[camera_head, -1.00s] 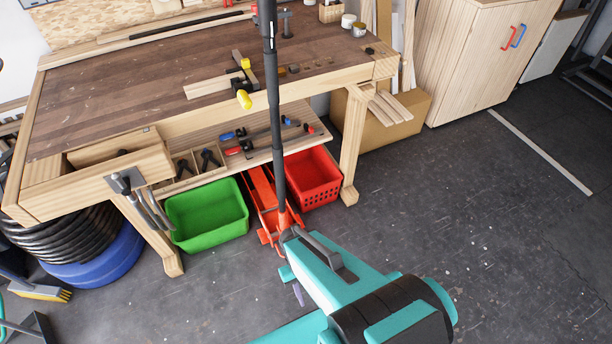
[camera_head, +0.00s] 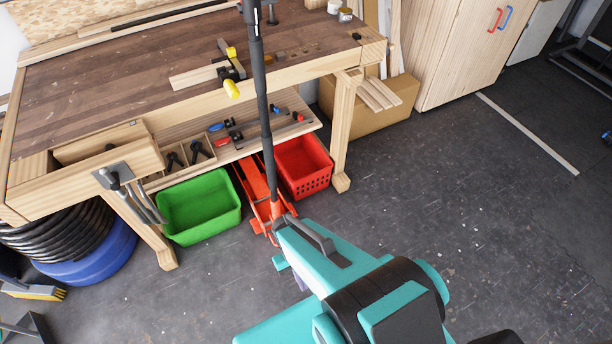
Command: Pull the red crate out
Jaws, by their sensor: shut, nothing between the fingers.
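The red crate (camera_head: 305,178) stands on the floor under the right part of the workbench (camera_head: 130,85). It is open-topped, with a perforated front, and its inside looks empty. It sits between a red floor jack (camera_head: 256,188) on its left and the bench's right front leg (camera_head: 342,135). My teal arm reaches in from the lower right, its near end below and in front of the crate, apart from it. My gripper does not show clearly; it seems hidden behind or below my arm.
The jack's long black handle (camera_head: 264,110) rises left of the crate, in front of the bench. A green crate (camera_head: 200,208) stands left of the jack. A shelf (camera_head: 285,122) with clamps is above the red crate. The floor at right (camera_head: 450,210) is clear.

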